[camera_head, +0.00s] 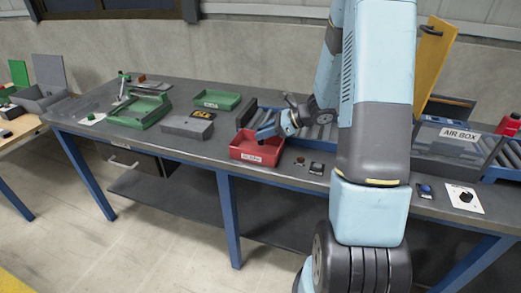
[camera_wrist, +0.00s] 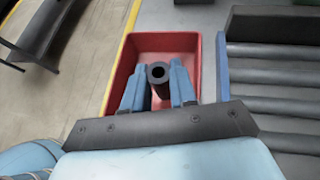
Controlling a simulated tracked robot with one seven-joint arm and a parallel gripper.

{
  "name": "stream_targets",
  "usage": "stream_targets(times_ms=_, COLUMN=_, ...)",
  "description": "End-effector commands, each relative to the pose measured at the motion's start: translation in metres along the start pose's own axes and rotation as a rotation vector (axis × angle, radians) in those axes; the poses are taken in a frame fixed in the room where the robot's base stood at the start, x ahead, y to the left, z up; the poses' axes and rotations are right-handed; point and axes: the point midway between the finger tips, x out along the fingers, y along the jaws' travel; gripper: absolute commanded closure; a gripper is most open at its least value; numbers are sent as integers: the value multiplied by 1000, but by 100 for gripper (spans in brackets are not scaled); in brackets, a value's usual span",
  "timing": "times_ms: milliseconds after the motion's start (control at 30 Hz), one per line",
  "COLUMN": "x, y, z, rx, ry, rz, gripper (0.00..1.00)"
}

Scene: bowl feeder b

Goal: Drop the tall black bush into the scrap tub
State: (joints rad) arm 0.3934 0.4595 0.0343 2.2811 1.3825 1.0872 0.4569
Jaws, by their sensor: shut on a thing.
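The tall black bush (camera_wrist: 159,72) is a black tube with a round hole in its end, in the middle of the wrist view. My gripper (camera_wrist: 159,82) is shut on it, with a blue finger on each side. The red scrap tub (camera_wrist: 126,52) lies behind and around the bush in the wrist view, so the bush is over the tub's opening. In the head view the labelled red scrap tub (camera_head: 257,157) stands near the bench's front edge, with my gripper (camera_head: 264,136) over it.
A roller conveyor (camera_wrist: 270,90) runs right of the tub. Small buttons (camera_head: 316,168) sit right of the tub. The air box (camera_head: 450,142) is farther right.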

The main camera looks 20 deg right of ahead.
Motion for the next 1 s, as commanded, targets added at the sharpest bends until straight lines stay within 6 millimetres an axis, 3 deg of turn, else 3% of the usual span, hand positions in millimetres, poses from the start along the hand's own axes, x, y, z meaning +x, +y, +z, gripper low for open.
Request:
stream_targets(times_ms=133, x=0, y=0, z=0, rx=0, ry=0, rz=0, gripper=100)
stream_targets(times_ms=167, x=0, y=0, z=0, rx=0, ry=0, rz=0, gripper=71)
stream_targets(times_ms=433, x=0, y=0, z=0, rx=0, ry=0, rz=0, gripper=45)
stream_targets(times_ms=767, x=-3, y=0, z=0, rx=0, ry=0, rz=-1, gripper=44)
stream_targets(times_ms=1000, x=-35, y=-1, z=0, rx=-1, ry=1, rz=-4, gripper=44)
